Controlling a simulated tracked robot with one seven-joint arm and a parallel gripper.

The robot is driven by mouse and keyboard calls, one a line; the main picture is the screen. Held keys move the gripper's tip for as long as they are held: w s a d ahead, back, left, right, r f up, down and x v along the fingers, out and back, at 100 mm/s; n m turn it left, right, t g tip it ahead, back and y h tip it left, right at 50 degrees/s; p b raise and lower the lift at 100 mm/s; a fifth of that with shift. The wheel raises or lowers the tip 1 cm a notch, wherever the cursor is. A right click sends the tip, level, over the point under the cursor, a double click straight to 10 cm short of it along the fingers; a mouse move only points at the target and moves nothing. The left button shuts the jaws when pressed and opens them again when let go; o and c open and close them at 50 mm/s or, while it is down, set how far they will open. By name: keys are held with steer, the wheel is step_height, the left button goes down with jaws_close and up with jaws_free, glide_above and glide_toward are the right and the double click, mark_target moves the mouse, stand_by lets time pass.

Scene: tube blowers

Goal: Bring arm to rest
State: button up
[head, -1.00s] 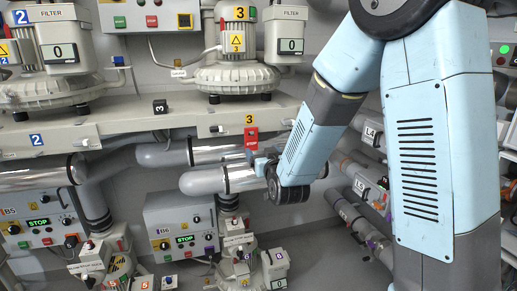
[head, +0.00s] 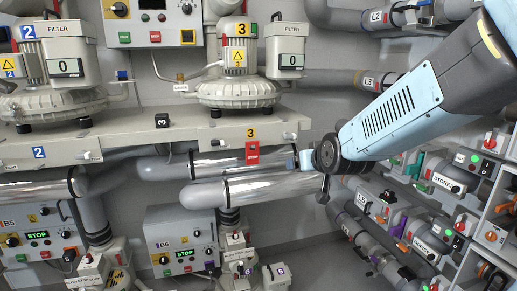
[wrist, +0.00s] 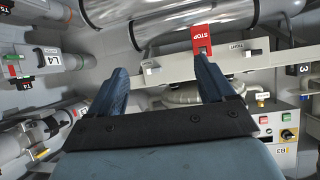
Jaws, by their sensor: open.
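My arm (head: 395,115) reaches in from the upper right in the head view, with its dark round joint right of the silver pipes. My gripper (wrist: 163,75) shows in the wrist view with two blue fingers wide apart and nothing between them. The same red tag (head: 252,152) hangs under the yellow 3 label in the head view. In the head view the fingers are largely hidden by the wrist.
Blower 3 (head: 238,92) and blower 2 (head: 52,105) stand on a pale shelf (head: 120,150). Silver pipes (head: 235,190) run below it, over the B6 panel (head: 183,243). Pipes and valves labelled L2 (head: 377,17) and a STORE box (head: 443,182) crowd the right.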

steer(key=s+d+r+m+g+h, duration=0.1)
steer(key=s+d+g, duration=0.2)
steer(key=s, duration=0.8)
steer(key=s+d+r+m+g+h, duration=0.1)
steer(key=s+d+r+g, duration=0.1)
steer(key=s+d, duration=0.5)
steer(key=s+g, duration=0.1)
steer(key=s, duration=0.3)
steer(key=shift+s+d+h, duration=0.25)
steer(key=shift+s+h, duration=0.05)
steer(key=shift+s, duration=0.1)
